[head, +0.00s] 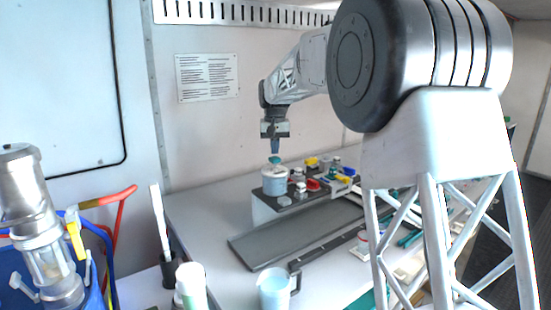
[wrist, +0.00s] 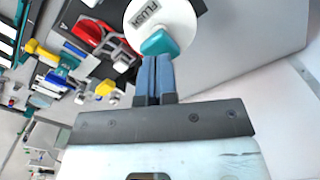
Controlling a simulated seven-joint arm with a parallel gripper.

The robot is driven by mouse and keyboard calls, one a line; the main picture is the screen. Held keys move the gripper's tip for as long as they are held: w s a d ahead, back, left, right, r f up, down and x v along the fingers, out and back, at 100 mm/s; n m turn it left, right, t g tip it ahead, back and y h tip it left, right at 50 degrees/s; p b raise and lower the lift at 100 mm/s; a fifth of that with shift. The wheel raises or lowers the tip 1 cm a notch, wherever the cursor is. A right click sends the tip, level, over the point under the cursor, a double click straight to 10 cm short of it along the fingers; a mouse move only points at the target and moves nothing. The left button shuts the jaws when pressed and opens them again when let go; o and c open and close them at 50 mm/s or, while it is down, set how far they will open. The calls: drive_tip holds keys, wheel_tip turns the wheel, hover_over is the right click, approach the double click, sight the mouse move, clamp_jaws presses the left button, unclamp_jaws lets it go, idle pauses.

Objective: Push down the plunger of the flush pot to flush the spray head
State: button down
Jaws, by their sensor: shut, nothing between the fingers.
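The flush pot (head: 274,181) is a pale blue cup with a white lid at the left end of the dark raised plate. Its lid, marked FLUSH, shows at the top of the wrist view (wrist: 182,15). The teal plunger (wrist: 159,43) stands up from the lid; it also shows in the head view (head: 275,160). My gripper (wrist: 153,60) is shut with nothing in it. In the head view my gripper (head: 275,151) points down right above the plunger. The fingertips look to be at or very near the plunger top; I cannot tell whether they touch. The spray head is not clearly identifiable.
Beside the pot, the dark plate (head: 287,204) carries red, yellow and blue fittings, including a red part (wrist: 88,33) close to the pot. A grey tray (head: 262,246) lies in front. The table left of the pot is clear.

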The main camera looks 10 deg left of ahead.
sight(275, 158)
drive_tip(key=shift+f, duration=0.6)
drive_tip(key=shift+f, duration=1.1)
drive_tip(key=shift+r, duration=4.05)
drive_tip(key=shift+d, duration=0.15)
